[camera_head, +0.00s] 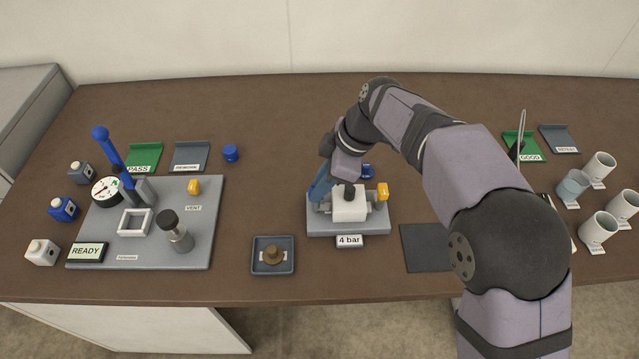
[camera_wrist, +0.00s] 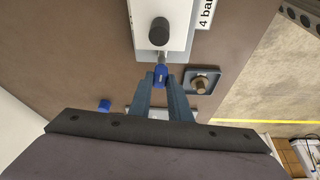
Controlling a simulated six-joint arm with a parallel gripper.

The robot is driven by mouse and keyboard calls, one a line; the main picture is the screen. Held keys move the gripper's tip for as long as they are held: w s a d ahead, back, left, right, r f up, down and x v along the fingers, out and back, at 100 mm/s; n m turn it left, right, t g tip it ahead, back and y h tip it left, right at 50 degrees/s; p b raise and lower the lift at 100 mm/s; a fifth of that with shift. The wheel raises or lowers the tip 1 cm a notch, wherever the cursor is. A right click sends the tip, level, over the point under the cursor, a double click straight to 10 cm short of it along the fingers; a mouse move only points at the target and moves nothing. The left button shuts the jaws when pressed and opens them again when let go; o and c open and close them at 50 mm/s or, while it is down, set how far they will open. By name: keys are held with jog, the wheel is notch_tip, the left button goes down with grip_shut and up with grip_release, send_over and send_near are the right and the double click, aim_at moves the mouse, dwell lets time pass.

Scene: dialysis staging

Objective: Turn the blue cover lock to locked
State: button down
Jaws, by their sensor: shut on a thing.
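The blue cover lock (camera_wrist: 160,76) shows in the wrist view as a small blue handle on a short metal stem at the near edge of a white block with a black knob (camera_wrist: 159,31). My gripper (camera_wrist: 160,82) has its two fingers closed around this handle. In the head view my gripper (camera_head: 319,190) comes down at the left side of the white block (camera_head: 349,208), on a grey base (camera_head: 345,228) behind the "4 bar" label (camera_head: 349,240). There the lock is hidden by the fingers. I cannot read any lock mark.
A yellow knob (camera_head: 382,190) and a blue part (camera_head: 367,171) sit close by the block. A tray with a brass knob (camera_head: 273,255) lies front left. A grey panel with a tall blue lever (camera_head: 107,148) stands further left. Cups (camera_head: 600,229) stand at right.

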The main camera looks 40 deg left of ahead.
jog(key=shift+r+n, duration=0.1)
jog(key=shift+n, duration=0.6)
jog(key=c, duration=1.6)
grip_release()
jog(key=shift+h, duration=0.3)
jog(key=shift+c, duration=0.2)
jog(key=v, duration=0.7)
jog(key=shift+w, duration=0.2)
